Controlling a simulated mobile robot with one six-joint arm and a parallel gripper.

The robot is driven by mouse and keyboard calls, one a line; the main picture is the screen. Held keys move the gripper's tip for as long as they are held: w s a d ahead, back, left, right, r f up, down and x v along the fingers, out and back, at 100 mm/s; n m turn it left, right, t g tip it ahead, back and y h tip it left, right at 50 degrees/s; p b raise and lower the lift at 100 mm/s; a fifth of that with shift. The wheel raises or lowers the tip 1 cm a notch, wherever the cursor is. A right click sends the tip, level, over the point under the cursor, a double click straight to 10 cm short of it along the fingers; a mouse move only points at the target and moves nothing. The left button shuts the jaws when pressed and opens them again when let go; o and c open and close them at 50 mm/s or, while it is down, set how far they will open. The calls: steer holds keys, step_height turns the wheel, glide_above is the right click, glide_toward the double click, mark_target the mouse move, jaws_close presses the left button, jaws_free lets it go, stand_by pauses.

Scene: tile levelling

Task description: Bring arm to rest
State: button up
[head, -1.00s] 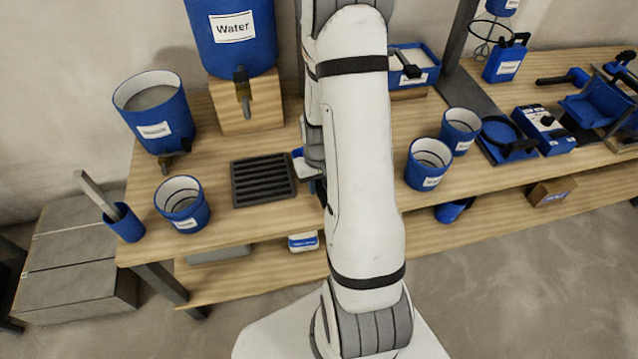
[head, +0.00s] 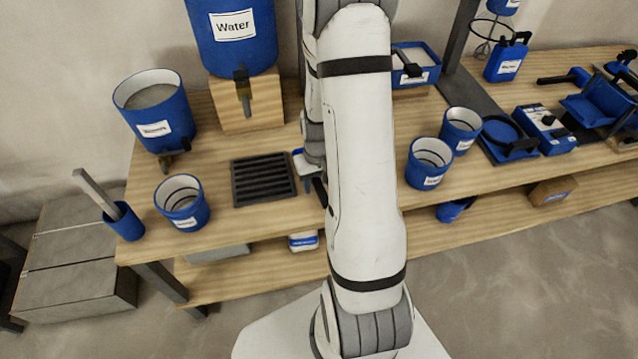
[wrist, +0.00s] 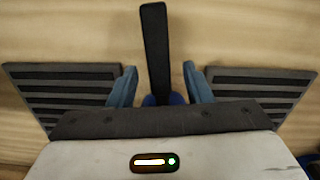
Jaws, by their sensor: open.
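My white arm (head: 362,170) runs up the middle of the head view and bends over at the top, above the workbench (head: 225,225). My gripper (wrist: 159,70) shows in the wrist view with its two blue fingers apart. In the head view my gripper is mostly hidden behind the arm.
A black slotted grate (head: 263,180) lies left of my arm. A labelled blue bucket (head: 182,203), a larger blue container (head: 153,110) and the water tank (head: 236,35) stand further left. Two blue buckets (head: 430,163) (head: 460,130) and a blue-black box (head: 544,130) stand right.

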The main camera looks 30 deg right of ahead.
step_height(320, 180, up, 6)
steer(key=shift+r+p, duration=0.25)
steer(key=shift+p, duration=0.15)
steer(key=shift+r, duration=0.1)
steer(key=s+a+r+t+p, duration=0.1)
steer(key=s+a+r+p, duration=0.2)
steer(key=r, duration=0.6)
steer(key=s+a+r+n+p, duration=0.1)
steer(key=s+a+r+p, duration=0.2)
steer(key=r, duration=0.7)
steer(key=s+a+r+t+p, duration=0.1)
steer(key=s+a+r+p, duration=0.2)
steer(key=s+a+r, duration=0.3)
step_height(320, 180, up, 3)
steer(key=shift+a+r+n+t, duration=0.15)
steer(key=shift+a+n+t, duration=0.15)
steer(key=shift+n, duration=0.1)
